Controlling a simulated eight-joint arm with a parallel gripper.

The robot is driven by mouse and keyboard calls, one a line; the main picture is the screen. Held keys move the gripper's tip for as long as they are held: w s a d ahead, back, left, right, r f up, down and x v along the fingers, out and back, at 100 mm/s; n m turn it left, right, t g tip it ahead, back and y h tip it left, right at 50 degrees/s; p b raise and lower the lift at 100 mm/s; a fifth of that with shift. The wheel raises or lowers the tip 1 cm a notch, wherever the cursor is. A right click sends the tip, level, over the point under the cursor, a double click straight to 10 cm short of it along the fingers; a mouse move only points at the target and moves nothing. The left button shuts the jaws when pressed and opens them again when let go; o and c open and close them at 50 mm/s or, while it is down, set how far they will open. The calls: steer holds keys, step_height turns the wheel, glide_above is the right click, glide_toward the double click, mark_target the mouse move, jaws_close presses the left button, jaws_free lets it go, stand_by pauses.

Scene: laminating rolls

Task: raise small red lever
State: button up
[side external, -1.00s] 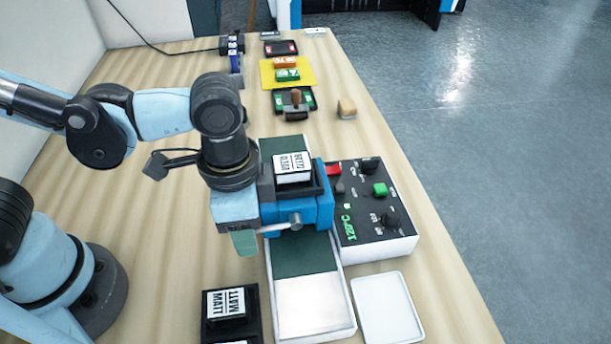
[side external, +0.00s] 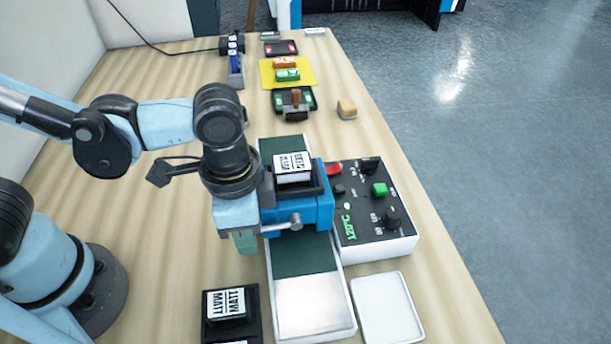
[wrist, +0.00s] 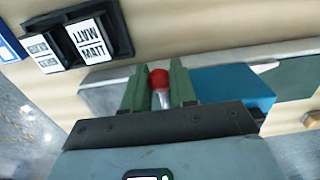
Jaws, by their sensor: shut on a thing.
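The small red lever shows in the wrist view as a round red knob (wrist: 159,78) on a short pale metal stem. My gripper (wrist: 160,88) has its green fingers on either side of the knob and is shut on it. In the side external view my gripper (side external: 246,242) is at the left side of the blue laminator (side external: 315,213), and the lever is hidden there. The laminator also shows as a blue block in the wrist view (wrist: 232,88). A black cartridge with a white label (side external: 293,163) sits on top of the laminator.
A control box (side external: 370,235) with a green button, knobs and a red switch stands right of the laminator. A MATT cartridge (side external: 226,303) in a black holder is at the front left. A white tray (side external: 388,305) is at the front right. Stamps and pads are farther back.

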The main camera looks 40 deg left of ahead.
steer(key=shift+r, duration=2.35)
steer(key=o, duration=0.6)
steer(key=shift+r, duration=0.1)
steer(key=shift+r, duration=2.95)
steer(key=shift+a, duration=0.1)
steer(key=w+a+f+n+t, duration=0.1)
steer(key=w+a+n+t, duration=0.1)
steer(key=a, duration=0.4)
steer(key=w+a+f+n+t, duration=0.1)
steer(key=w+a+n+t, duration=0.1)
steer(key=a+n, duration=0.2)
steer(key=w+a+f+n+t, duration=0.1)
steer(key=w+a+n+t, duration=0.2)
steer(key=a, duration=0.5)
steer(key=shift+f, duration=0.3)
